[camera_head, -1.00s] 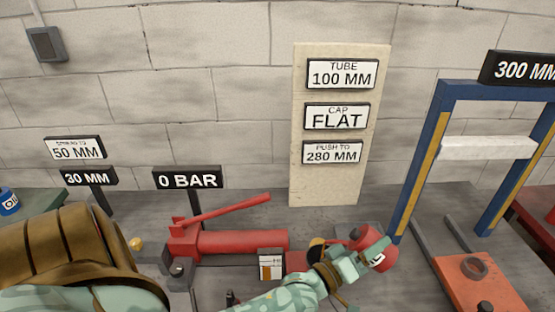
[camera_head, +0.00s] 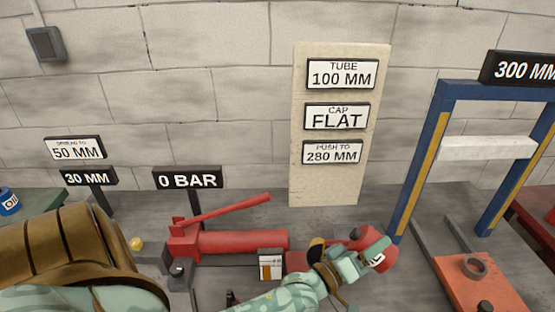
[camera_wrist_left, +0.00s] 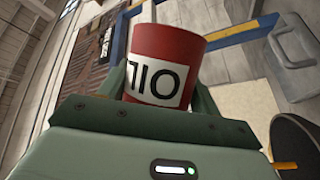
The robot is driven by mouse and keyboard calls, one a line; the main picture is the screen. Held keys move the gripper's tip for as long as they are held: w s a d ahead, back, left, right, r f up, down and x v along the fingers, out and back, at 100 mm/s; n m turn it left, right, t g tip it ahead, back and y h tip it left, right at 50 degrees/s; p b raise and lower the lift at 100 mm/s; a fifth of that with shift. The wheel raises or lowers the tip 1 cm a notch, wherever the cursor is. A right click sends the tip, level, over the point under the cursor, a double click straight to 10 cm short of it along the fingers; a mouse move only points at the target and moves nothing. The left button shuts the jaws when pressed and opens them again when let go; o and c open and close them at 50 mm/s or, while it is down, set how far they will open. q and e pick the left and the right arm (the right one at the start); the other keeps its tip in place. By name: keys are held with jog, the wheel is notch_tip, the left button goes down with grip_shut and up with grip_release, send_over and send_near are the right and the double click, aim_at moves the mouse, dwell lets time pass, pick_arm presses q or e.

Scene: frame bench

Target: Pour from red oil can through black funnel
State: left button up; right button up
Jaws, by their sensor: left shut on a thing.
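The red oil can (camera_head: 382,258), with a white lettered label, is held in my left gripper (camera_head: 362,262) above the bench, tilted over in the head view. In the left wrist view the can (camera_wrist_left: 165,42) sits between the fingers, which are shut on it. A dark round rim, apparently the black funnel (camera_wrist_left: 291,142), shows at the lower right of the wrist view. In the head view a dark piece with yellow (camera_head: 316,243) behind my wrist may be the same funnel, mostly hidden. Whether anything flows from the can is not visible. My right gripper is not in view.
A red pump (camera_head: 240,242) with a long lever lies left of the can, below a 0 BAR sign (camera_head: 188,178). A blue press frame (camera_head: 425,150) stands to the right, with an orange block (camera_head: 470,285) in front. A blue can (camera_head: 8,203) stands far left.

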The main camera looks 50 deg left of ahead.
pick_arm(q)
jog(key=shift+r, duration=0.1)
dwell(0.6)
jog(key=shift+d+p, duration=0.1)
jog(key=shift+p, duration=0.3)
jog(key=shift+f+m, duration=0.25)
jog(key=shift+m, duration=0.05)
jog(key=shift+f, duration=0.15)
jog(key=shift+w+d+f+m+g+p, duration=0.1)
jog(key=shift+d+m+g+p, duration=0.05)
jog(key=shift+m+g+p, duration=0.2)
jog(key=shift+f, duration=0.25)
